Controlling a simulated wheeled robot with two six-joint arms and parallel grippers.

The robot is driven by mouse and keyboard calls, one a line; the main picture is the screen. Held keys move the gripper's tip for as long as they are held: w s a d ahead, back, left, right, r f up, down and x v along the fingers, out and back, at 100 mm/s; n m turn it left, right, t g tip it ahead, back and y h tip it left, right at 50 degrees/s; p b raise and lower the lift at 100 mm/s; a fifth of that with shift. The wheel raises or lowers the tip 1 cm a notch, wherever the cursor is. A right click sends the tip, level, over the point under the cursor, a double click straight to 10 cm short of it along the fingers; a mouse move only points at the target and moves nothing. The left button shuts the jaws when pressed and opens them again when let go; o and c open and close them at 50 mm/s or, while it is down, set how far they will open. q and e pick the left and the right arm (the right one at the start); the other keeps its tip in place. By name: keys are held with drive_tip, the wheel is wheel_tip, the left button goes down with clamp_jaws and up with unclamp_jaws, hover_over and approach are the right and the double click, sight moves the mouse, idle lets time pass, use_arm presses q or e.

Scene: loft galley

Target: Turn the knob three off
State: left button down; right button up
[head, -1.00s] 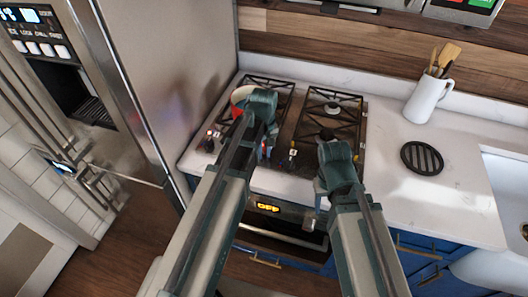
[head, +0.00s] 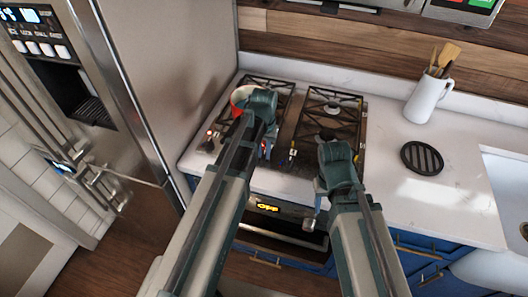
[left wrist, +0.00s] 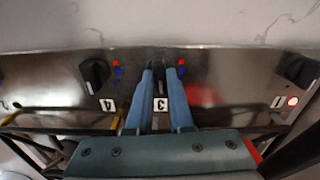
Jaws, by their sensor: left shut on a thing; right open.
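Knob three (left wrist: 160,62) is on the steel stove front above the label "3" (left wrist: 160,104), mostly hidden between my fingers. My left gripper (left wrist: 160,68) is shut on it; in the head view the gripper (head: 268,152) is at the stove's front edge, and its arm hides much of the panel. A red mark and a blue mark (left wrist: 181,72) sit beside the knob. Which mark the knob points to cannot be told. My right gripper (head: 318,205) is open and empty, in front of the stove near the oven display.
A dark knob (left wrist: 95,75) is beside label "4". Another knob (left wrist: 300,70) at the right has a lit red lamp (left wrist: 292,101). A red-and-white pot (head: 238,98) stands on the stove behind my left gripper. The counter (head: 388,180) to the right has free room.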

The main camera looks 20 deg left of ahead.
sight(264, 155)
use_arm(q)
drive_tip(key=shift+m, duration=0.5)
drive_tip(key=c, duration=0.8)
unclamp_jaws()
wheel_tip(264, 155, up, 14)
drive_tip(key=p, duration=1.3)
drive_tip(key=shift+p, duration=0.4)
drive_tip(key=shift+f, duration=0.1)
